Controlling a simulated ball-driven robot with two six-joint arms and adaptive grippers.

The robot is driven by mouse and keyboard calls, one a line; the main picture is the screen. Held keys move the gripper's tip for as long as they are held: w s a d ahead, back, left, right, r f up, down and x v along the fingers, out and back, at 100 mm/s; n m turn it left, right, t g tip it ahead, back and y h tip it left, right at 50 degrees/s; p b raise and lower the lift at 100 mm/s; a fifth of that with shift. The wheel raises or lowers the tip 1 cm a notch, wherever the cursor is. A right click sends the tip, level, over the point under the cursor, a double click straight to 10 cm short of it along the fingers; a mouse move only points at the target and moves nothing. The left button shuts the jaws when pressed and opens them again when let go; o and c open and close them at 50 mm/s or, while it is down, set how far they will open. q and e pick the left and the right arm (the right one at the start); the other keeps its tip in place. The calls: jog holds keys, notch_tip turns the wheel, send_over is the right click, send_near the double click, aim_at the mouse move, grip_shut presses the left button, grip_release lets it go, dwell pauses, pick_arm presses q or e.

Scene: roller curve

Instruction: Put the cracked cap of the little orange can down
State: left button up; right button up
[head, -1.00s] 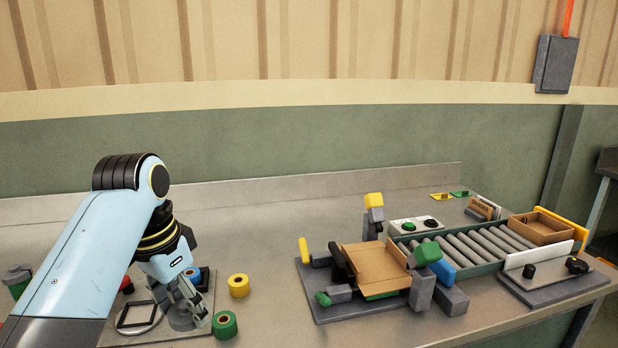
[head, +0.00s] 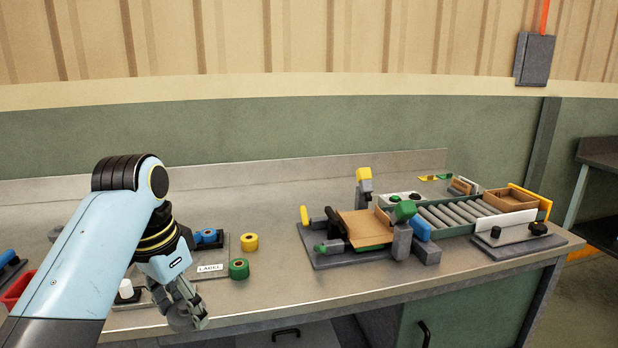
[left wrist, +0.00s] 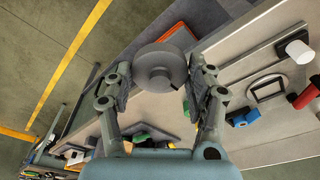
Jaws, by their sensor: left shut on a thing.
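My left gripper (head: 186,308) is near the front edge of the workbench in the head view. It is shut on a grey round cap (left wrist: 160,68), which shows between the two fingers in the left wrist view. The cap has a flat disc face with a small raised centre and a dark notch at its right edge. In the head view the cap (head: 181,322) is partly hidden by the fingers. I cannot make out the little orange can in either view. My right gripper is not in view.
Blue (head: 206,235), yellow (head: 249,242) and green (head: 239,268) rolls stand around a LABEL plate (head: 210,268). A red bin (head: 18,290) is at the far left. A cardboard box fixture (head: 365,228) and roller conveyor (head: 458,218) stand to the right. Bare bench lies between.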

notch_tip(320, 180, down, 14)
jog(key=b, duration=1.3)
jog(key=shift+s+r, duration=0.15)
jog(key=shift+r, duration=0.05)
